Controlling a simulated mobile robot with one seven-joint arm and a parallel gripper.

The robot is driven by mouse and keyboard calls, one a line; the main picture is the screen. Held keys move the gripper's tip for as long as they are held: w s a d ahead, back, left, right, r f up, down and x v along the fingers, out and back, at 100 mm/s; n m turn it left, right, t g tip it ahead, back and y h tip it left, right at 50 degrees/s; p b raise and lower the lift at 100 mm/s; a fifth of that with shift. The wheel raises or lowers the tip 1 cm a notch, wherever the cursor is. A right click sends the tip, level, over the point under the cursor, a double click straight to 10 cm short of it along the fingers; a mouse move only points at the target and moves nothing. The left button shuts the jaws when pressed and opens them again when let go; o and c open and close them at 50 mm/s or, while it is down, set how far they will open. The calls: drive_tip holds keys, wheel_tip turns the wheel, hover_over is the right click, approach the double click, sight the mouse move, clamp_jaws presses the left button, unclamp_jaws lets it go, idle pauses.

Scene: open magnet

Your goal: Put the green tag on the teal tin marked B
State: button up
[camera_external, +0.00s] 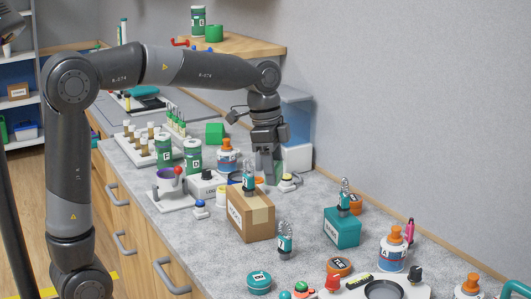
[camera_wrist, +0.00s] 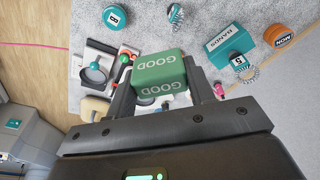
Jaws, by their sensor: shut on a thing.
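My gripper (camera_external: 267,165) is shut on the green tag (camera_wrist: 158,72), a green block printed GOOD. In the wrist view, the tag sits between both fingers. In the external view, my gripper points down over the far part of the counter, and the fingers mostly hide the tag. The teal tin marked B (camera_external: 259,279) is a low round tin near the front of the counter, well away from my gripper. It also shows at the top left of the wrist view (camera_wrist: 115,17). Its top looks bare.
A cardboard box (camera_external: 238,222) and a teal box (camera_external: 342,235) stand between my gripper and the front of the counter. The wall borders the right side.

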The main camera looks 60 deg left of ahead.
drive_tip(key=s+d+f+m, duration=0.3)
drive_tip(key=s+d+m, duration=0.1)
drive_tip(key=s+d, duration=1.15)
hover_over(261, 278)
drive_tip(key=shift+g, duration=0.3)
drive_tip(key=f, duration=1.2)
drive_tip(key=shift+s+a+f, duration=0.15)
drive_tip(key=shift+a, duration=0.1)
drive_tip(key=shift+f, duration=2.05)
drive_tip(key=shift+f, duration=0.15)
drive_tip(key=o, duration=1)
drive_tip(key=shift+c, duration=0.2)
